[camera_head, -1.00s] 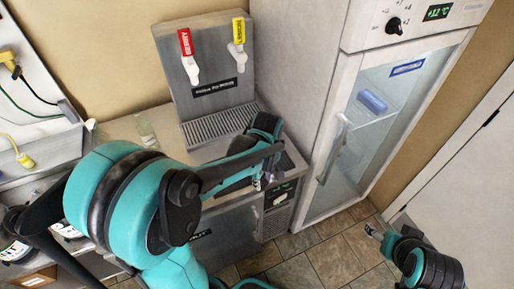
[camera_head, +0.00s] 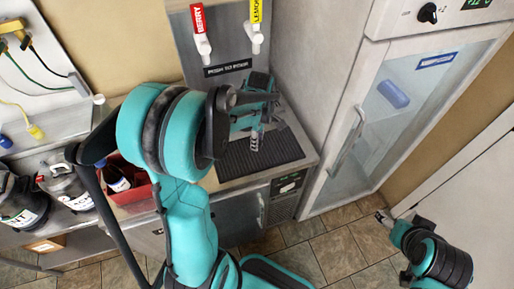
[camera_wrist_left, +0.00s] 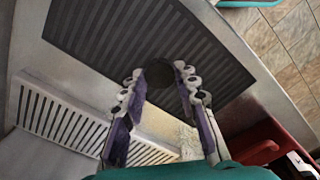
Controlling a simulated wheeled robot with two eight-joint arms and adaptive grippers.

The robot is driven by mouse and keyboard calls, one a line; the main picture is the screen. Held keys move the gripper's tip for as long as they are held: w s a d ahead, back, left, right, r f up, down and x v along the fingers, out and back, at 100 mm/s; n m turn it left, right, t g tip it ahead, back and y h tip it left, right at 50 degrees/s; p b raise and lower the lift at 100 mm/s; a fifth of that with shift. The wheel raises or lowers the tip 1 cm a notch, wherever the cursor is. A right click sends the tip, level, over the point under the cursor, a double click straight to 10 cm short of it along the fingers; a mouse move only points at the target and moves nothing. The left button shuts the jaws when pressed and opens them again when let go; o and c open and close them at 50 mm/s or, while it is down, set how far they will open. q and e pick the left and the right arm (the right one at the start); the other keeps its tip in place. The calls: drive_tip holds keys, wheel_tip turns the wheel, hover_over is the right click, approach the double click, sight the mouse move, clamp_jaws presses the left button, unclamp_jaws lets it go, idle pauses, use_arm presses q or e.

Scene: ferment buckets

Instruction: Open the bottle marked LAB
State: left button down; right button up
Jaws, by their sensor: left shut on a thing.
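A dark bottle with a pale label (camera_head: 118,184) stands in a red crate (camera_head: 143,193) left of my left arm; I cannot read LAB on it. Its label corner also shows in the left wrist view (camera_wrist_left: 302,162). My left gripper (camera_head: 256,138) is above the dark ribbed mat at the dispenser, pointing down. In the left wrist view, its purple-padded fingers (camera_wrist_left: 161,88) are shut on a small dark round thing (camera_wrist_left: 160,73); what it belongs to is unclear. My right gripper (camera_head: 382,217) is small at the lower right, apart from everything; its jaw state is unclear.
Dark jugs (camera_head: 65,186) with pale labels stand on the left shelf. The dispenser has a red tap handle (camera_head: 198,19) and a yellow one (camera_head: 256,11). A closed glass-door fridge (camera_head: 425,110) holding a blue bottle (camera_head: 393,94) stands on the right. Tiled floor in front is open.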

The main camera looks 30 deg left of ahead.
use_arm(q)
drive_tip(key=shift+w+a+f, duration=0.1)
drive_tip(key=shift+a+f, duration=0.05)
drive_tip(key=shift+f, duration=0.05)
drive_tip(key=shift+f+b, duration=0.75)
drive_tip(key=shift+f, duration=1.2)
drive_tip(key=shift+f, duration=0.1)
drive_tip(key=c, duration=1.1)
unclamp_jaws()
drive_tip(key=shift+c, duration=0.2)
